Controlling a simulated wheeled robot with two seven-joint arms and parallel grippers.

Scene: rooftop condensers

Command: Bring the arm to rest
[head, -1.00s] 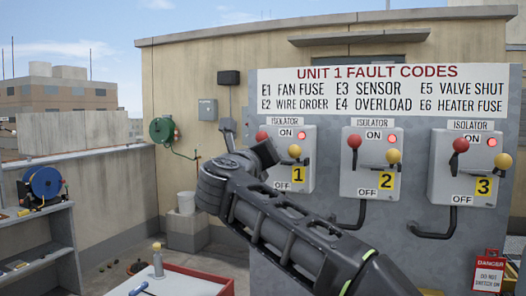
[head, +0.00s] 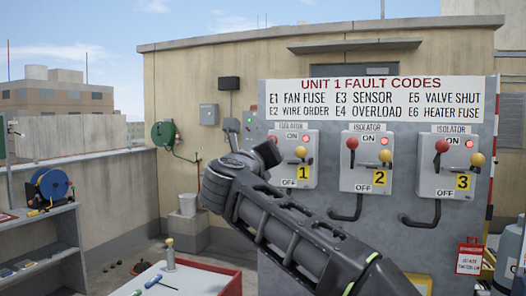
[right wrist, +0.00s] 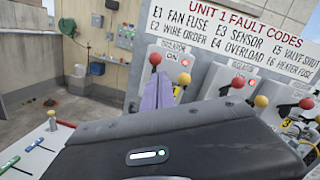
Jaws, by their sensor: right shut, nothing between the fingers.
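My right arm comes in from the lower right in the head view. Its gripper (head: 267,153) is in front of the left edge of isolator 1 (head: 306,180) in the picture; its fingers are hard to make out there. In the right wrist view the purple fingers (right wrist: 157,101) are shut and empty, overlapping the first isolator in the picture. I cannot tell how far they are from it. Isolator 2 (head: 352,178) and isolator 3 (head: 431,185) are to the right. Each isolator has a red knob, a yellow knob and a lit red light. My left gripper is out of view.
The grey panel carries a fault-code sign (head: 381,99). A red-rimmed white-topped table (head: 190,283) with tools stands in front. A shelf unit (head: 42,225) with a blue reel (head: 52,183) is at left. A danger sign (head: 469,259) and a grey cylinder (head: 509,250) are at right.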

